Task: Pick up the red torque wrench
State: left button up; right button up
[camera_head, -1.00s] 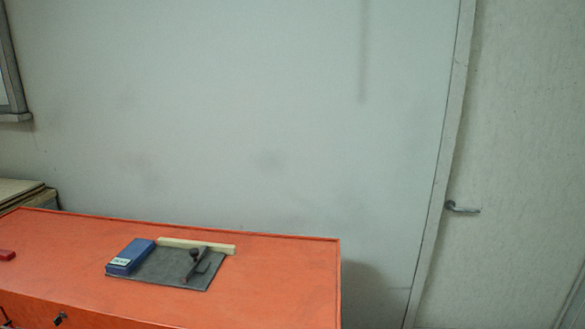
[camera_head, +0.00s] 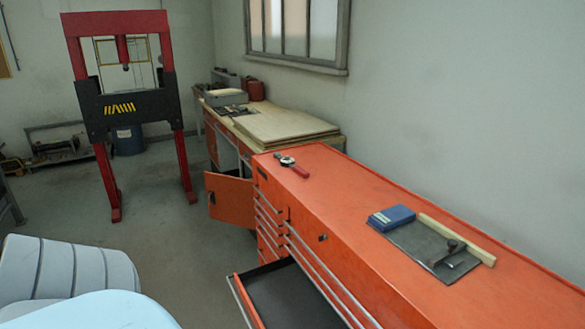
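The red torque wrench (camera_head: 295,167) lies on the top of the orange tool cabinet (camera_head: 330,190), near its far left end. Its red handle points toward the right and its dark and silver head is at the left. Nothing touches it from above. Neither of my grippers is in view.
On the cabinet top lie a blue box (camera_head: 391,217), a dark mat (camera_head: 420,245) and a pale wooden strip (camera_head: 457,240). A drawer (camera_head: 275,297) stands open at the cabinet's front. A wooden workbench (camera_head: 275,125) and a red press (camera_head: 120,100) stand farther back, with open floor between.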

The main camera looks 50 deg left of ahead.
aim_at(291, 163)
jog(key=k, duration=0.3)
jog(key=k+u, duration=0.2)
jog(key=u, duration=0.25)
jog(key=k+j+u, duration=0.1)
jog(key=u, duration=0.35)
jog(key=j+u, duration=0.1)
jog(key=u, duration=1.55)
jog(key=i+l+u, duration=0.1)
jog(key=i+l, duration=0.25)
jog(key=i, duration=0.2)
jog(key=i+l, duration=0.4)
jog(key=i, duration=1)
jog(key=i+l, duration=0.15)
jog(key=i, duration=0.6)
jog(key=i+j, duration=0.1)
jog(key=i, duration=2.05)
jog(key=i+j+z, duration=0.1)
jog(key=i, duration=0.95)
jog(key=i+j+z, duration=0.1)
jog(key=z, duration=1.5)
jog(key=i+j, duration=0.05)
jog(key=j, duration=0.05)
